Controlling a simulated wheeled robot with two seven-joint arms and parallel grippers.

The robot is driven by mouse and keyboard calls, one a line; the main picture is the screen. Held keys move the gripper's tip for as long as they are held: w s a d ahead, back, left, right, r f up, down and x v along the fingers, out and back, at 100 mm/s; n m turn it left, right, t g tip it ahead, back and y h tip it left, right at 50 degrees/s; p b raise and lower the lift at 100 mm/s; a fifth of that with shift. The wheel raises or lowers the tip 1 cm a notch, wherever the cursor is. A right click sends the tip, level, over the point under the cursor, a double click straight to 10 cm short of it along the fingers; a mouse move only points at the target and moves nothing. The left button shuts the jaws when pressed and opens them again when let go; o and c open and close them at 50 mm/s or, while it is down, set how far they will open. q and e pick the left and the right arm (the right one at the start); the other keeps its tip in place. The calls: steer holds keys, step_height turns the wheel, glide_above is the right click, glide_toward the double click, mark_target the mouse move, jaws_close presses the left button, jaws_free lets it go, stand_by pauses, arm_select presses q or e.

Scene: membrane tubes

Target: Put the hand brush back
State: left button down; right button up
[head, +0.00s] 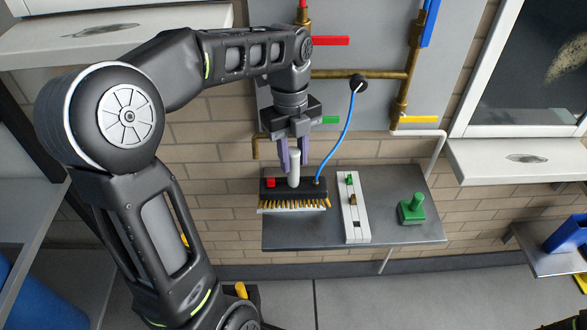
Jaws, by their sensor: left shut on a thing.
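The hand brush (310,190) has a dark block, a row of yellow-brown bristles underneath and a pale upright handle. My left gripper (293,155) reaches down from above and is shut on the hand brush, its purple fingers at the pale handle. The brush shows over the left part of a grey shelf (405,232); I cannot tell whether it touches the shelf. A red block (270,183) shows at the brush's left end. My right gripper is not in view.
A white panel with a green switch (352,215) and a green knob (411,209) stand on the shelf to the right. A blue hose (348,125) hangs down close to the brush. Brass pipes (360,74) with coloured handles are on the wall behind.

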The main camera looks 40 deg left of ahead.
mark_target(295, 186)
arm_select(q)
steer(key=shift+f, duration=1.9)
steer(key=c, duration=1.6)
jaws_free()
steer(key=shift+f, duration=0.15)
steer(key=o, duration=0.5)
